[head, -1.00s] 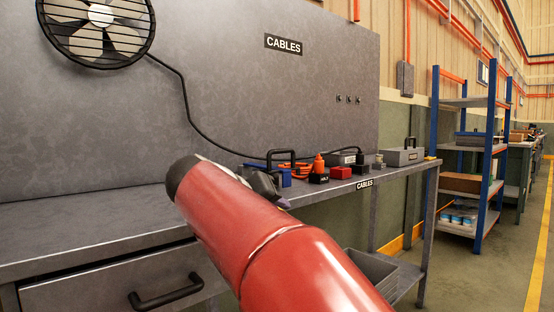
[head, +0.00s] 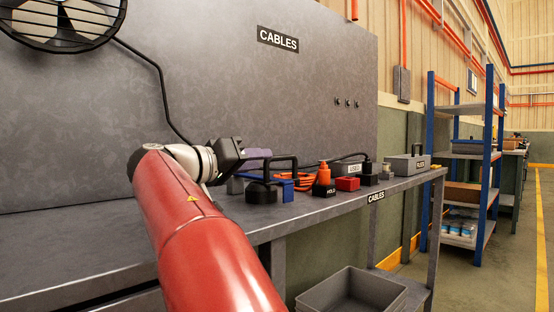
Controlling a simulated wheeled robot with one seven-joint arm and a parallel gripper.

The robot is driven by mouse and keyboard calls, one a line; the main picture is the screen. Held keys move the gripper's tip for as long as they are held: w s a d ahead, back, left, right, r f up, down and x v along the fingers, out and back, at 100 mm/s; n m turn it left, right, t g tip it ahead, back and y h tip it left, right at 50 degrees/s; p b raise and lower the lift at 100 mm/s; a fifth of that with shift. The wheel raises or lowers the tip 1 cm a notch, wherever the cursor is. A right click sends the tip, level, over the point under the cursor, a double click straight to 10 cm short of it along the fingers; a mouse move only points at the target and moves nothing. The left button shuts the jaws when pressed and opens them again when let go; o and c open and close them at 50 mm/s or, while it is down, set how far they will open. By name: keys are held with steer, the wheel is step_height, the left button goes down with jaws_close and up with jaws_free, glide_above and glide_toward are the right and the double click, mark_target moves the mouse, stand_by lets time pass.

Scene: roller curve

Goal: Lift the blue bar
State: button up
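A small blue piece (head: 285,188), which may be the blue bar, sits on the grey bench among the cable items. It is partly hidden by a black handle-shaped thing (head: 281,161), and I cannot make out its full shape. My gripper (head: 262,153), with a black body and purplish finger parts, is above the bench, left of the blue piece in the picture and apart from it in the picture. The fingers are seen edge-on, so their gap does not show.
The bench (head: 330,207) also holds an orange cable coil (head: 296,181), an orange-topped black block (head: 323,182), a red block (head: 347,184) and a grey box (head: 407,168). The grey back panel (head: 220,70) stands behind. A grey bin (head: 345,294) sits below.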

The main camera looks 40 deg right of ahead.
mark_target(281, 158)
steer(key=d+p, duration=0.1)
steer(key=d, duration=0.6)
steer(key=shift+w+d, duration=0.15)
steer(key=shift+d, duration=0.15)
jaws_close()
